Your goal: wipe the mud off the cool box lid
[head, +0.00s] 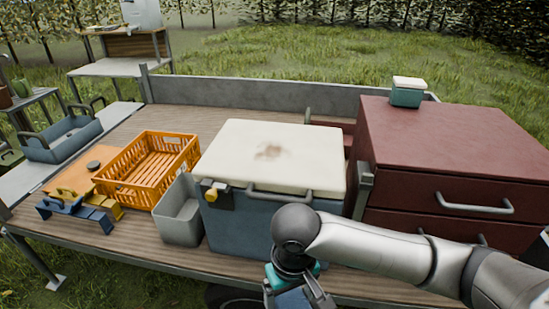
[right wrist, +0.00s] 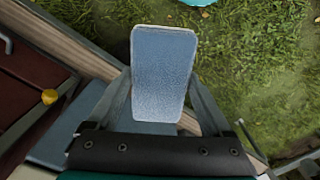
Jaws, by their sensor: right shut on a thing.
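The cool box (head: 240,225) has a blue-grey body and a cream lid (head: 310,150), which is closed. My right gripper (head: 298,293) is low in front of the cool box, below lid height and apart from the lid. It is shut on a blue cloth-like pad (right wrist: 162,75), seen between the fingers in the right wrist view; the pad also shows at the bottom edge of the head view (head: 292,300). My left gripper is not in view.
An orange crate (head: 150,168) and a grey bin (head: 180,212) stand left of the cool box. A dark red drawer cabinet (head: 450,150) stands close on the right, with a small teal box (head: 407,92) on top. The space above the lid is clear.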

